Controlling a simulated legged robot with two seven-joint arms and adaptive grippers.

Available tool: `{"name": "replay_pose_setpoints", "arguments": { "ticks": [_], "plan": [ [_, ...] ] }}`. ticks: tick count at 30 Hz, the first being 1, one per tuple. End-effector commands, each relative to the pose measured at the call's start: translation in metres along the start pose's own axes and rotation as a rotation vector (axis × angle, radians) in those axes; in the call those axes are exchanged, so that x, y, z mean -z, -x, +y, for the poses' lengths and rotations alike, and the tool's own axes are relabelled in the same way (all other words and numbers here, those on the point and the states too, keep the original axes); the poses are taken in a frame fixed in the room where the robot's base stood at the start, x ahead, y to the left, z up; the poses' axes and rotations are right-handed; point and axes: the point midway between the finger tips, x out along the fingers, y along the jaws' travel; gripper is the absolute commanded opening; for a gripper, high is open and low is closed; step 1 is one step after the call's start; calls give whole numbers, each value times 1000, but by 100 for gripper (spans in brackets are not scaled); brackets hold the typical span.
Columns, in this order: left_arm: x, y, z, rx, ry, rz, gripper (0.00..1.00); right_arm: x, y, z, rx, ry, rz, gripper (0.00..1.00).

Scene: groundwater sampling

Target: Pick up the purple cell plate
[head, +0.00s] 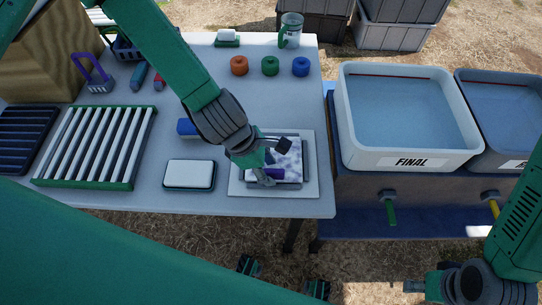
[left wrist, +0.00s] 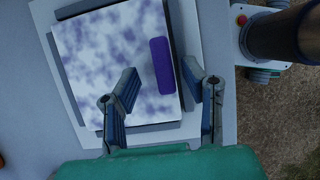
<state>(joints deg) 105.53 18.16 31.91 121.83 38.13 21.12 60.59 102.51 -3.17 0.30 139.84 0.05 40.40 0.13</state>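The purple cell plate (head: 289,164) is a square with a white and purple mottled face. It lies in a dark frame on a pale square board (head: 308,188) near the table's front right corner. My left gripper (left wrist: 170,77) is open over the plate, one finger on each side of the bar. It appears empty, and I cannot tell whether it touches the bar. My right gripper (head: 415,286) is low at the right, away from the table; its fingers are unclear.
A white block on a green base (head: 189,174) lies left of the board. A green-framed rack (head: 96,148) is further left. Orange, green and blue rings (head: 270,66) and a mug (head: 291,31) stand behind. A water tub marked FINAL (head: 405,158) stands right of the table.

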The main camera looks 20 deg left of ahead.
Motion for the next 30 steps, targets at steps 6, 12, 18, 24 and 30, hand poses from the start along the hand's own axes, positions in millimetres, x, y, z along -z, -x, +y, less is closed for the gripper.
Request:
{"name": "replay_pose_setpoints", "arguments": {
  "ticks": [6,12,18,24,30],
  "plan": [
    [-9,-2,-3,-2,-5,9,0,0,0,0,0,0,0,40],
    [-11,-2,-3,0,-7,6,0,0,0,1,-1,-1,0,40],
    [-8,-1,-2,3,-7,-2,0,0,0,0,-1,-1,0,40],
    [-6,0,-2,1,-6,0,0,0,0,0,0,-1,0,40],
    [-11,10,-1,-3,-7,2,0,0,1,0,0,-1,0,40]
  ]
}}
